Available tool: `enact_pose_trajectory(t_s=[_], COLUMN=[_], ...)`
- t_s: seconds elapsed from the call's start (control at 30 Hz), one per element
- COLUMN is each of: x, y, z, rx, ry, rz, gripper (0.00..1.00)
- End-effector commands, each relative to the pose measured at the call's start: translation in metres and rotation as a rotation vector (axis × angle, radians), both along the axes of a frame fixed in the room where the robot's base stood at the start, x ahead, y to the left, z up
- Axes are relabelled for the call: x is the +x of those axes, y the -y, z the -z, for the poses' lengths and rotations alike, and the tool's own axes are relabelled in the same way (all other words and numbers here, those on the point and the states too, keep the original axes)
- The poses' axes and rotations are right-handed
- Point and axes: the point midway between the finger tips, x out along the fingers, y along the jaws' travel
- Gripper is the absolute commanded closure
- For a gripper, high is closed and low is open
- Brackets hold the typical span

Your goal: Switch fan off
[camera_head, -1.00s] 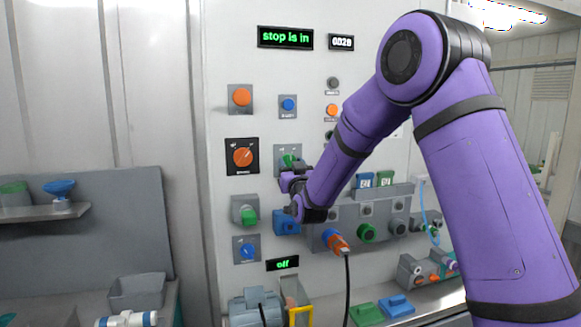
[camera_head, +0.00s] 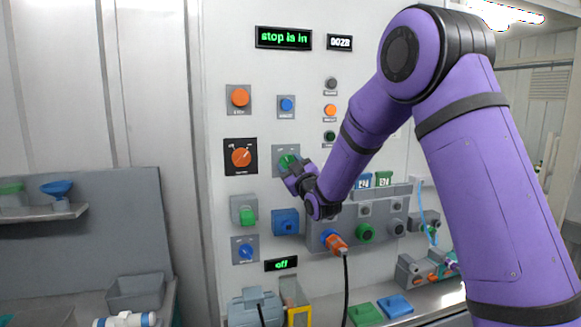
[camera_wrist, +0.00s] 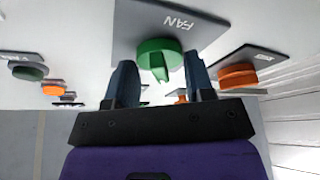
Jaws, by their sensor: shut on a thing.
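The green fan knob (camera_head: 287,161) sits on a grey plate (camera_wrist: 190,20) marked FAN on the upright white panel. In the wrist view the knob (camera_wrist: 158,54) shows up close, with its ridge between my two blue fingers. My gripper (camera_head: 295,173) is at the knob and shut on it; it also shows in the wrist view (camera_wrist: 160,72). In the head view my gripper covers the knob's lower part, and its off and on marks are too small to read.
An orange selector (camera_head: 242,156) sits close left of the fan knob. A blue square fitting (camera_head: 285,222) and a green-handled switch (camera_head: 246,213) are below. A display (camera_head: 284,38) reads "stop is in"; a lower one (camera_head: 281,265) reads "off".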

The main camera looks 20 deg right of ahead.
Motion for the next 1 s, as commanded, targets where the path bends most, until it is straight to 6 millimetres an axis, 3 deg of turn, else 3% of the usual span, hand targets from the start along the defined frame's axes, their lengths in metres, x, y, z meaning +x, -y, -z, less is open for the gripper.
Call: enact_pose_trajectory(t_s=[0.33,0.37,0.4,0.77,1.0], x=[0.0,0.0,0.0,-0.004,-0.037], y=[0.0,0.0,0.0,0.001,0.008], z=[0.002,0.002,0.001,0.002,0.014], rx=[-0.003,-0.003,-0.003,-0.003,-0.002], ry=[-0.004,-0.004,-0.004,-0.002,-0.003], rz=[0.0,0.0,0.0,0.0,0.0], gripper=[0.75,0.47,0.38,0.38,0.38])
